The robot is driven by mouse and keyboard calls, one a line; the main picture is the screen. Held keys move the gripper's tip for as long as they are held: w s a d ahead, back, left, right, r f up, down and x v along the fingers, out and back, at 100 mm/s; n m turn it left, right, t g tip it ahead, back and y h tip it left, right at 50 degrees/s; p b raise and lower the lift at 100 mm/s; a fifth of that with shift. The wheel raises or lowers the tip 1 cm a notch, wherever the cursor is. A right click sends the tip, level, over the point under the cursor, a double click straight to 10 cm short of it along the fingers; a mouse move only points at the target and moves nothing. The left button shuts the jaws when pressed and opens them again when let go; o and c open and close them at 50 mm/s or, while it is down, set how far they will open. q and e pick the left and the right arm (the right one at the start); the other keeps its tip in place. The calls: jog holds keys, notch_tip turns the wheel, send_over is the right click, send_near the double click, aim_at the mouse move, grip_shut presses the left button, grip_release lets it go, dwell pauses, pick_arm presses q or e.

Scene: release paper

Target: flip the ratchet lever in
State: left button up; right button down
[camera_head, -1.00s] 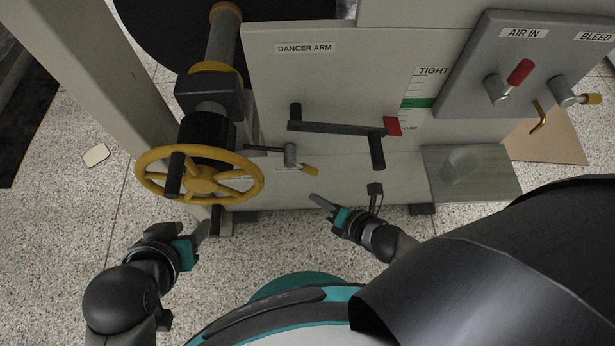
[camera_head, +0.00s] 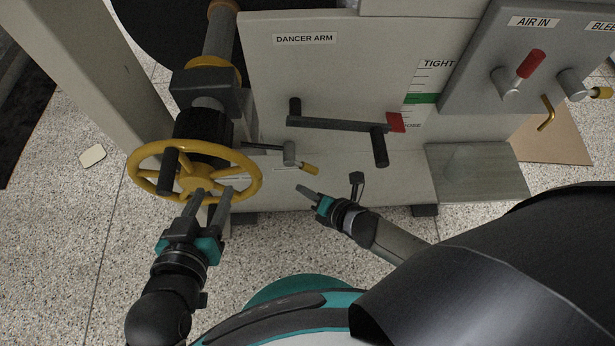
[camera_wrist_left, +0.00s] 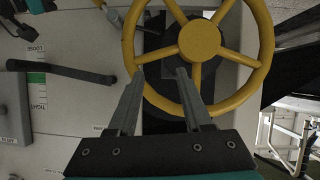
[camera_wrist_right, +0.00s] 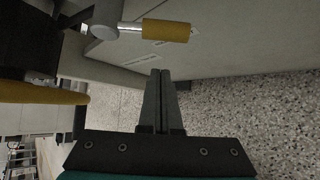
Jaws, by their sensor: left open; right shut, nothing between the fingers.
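The ratchet lever appears to be the small grey pivot with a yellow tip (camera_head: 310,168), between the handwheel and the dancer arm. Its yellow grip also shows in the right wrist view (camera_wrist_right: 166,31), pointing right. My right gripper (camera_head: 300,189) is shut and empty, just below the yellow tip and apart from it. My left gripper (camera_head: 213,190) is open, with its fingers at the lower rim of the yellow handwheel (camera_head: 252,186). In the left wrist view the open fingers (camera_wrist_left: 158,72) overlap the wheel's rim; contact cannot be told.
The dancer arm (camera_head: 340,124), a dark bar with a handle, stands out from the panel right of the lever. Red (camera_head: 531,63) and yellow (camera_head: 601,92) valve handles are at upper right. Speckled floor lies below the panel.

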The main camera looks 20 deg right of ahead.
pick_arm(q)
jog(key=shift+s+d+r+n+t+h+b, duration=0.2)
jog(key=shift+d+r+t+h+b, duration=0.2)
jog(key=shift+d+r+t+b, duration=0.45)
jog(key=shift+s+d+r+n+t+h+b, duration=0.15)
jog(key=shift+d+r+t+h, duration=0.3)
jog(key=shift+t, duration=0.7)
pick_arm(e)
jog(key=shift+w+d+r, duration=0.15)
jog(key=shift+w+d, duration=0.2)
jog(key=shift+w, duration=0.45)
jog(key=shift+w+d+r, duration=0.1)
jog(key=shift+w+d, duration=0.25)
jog(key=shift+w, duration=0.45)
pick_arm(q)
jog(key=shift+f, duration=0.1)
